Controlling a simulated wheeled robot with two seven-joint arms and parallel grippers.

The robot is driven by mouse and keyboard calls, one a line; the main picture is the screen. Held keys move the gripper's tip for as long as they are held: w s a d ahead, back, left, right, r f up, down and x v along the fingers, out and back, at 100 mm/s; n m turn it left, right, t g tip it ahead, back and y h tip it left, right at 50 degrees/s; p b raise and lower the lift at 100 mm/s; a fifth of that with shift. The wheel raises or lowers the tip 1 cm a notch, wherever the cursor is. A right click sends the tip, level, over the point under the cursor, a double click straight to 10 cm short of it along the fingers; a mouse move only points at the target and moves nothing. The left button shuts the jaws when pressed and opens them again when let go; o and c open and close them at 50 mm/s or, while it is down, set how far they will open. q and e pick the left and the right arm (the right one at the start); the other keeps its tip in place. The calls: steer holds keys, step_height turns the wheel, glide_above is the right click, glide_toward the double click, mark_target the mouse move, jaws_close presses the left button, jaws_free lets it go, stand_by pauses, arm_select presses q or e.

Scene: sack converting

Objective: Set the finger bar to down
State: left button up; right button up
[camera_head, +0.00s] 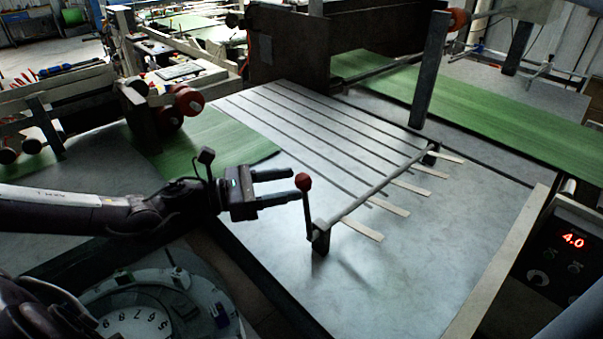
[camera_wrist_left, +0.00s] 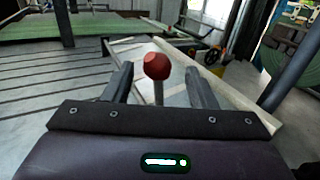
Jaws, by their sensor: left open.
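The finger bar (camera_head: 375,188) is a thin rod across the grey metal table, with several flat pale fingers (camera_head: 411,187) sticking out from it. A lever with a red ball knob (camera_head: 303,181) stands almost upright at its near end. My left gripper (camera_head: 298,189) comes in from the left, open, with its fingertips at the knob. In the left wrist view, the red knob (camera_wrist_left: 157,66) shows between the two open fingers, with a gap on each side. My right gripper is not in view.
Long dark slots (camera_head: 290,125) run along the metal table. Green sheet (camera_head: 215,140) lies to the left and more behind. A dark post (camera_head: 430,70) stands at the back right. A control box (camera_head: 560,250) with a red 4.0 display is at the right.

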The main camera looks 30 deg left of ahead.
mark_target(303, 179)
arm_select(q)
steer(key=x, duration=0.3)
steer(key=shift+w+p, duration=0.25)
steer(key=shift+p, duration=0.1)
steer(key=shift+w+d, duration=0.2)
steer(key=shift+w, duration=0.1)
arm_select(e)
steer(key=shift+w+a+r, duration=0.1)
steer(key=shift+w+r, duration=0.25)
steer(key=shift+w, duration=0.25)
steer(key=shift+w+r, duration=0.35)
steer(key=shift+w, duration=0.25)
arm_select(q)
steer(key=shift+d, duration=0.1)
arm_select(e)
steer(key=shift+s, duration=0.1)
arm_select(q)
steer(key=shift+c, duration=0.9)
jaws_close()
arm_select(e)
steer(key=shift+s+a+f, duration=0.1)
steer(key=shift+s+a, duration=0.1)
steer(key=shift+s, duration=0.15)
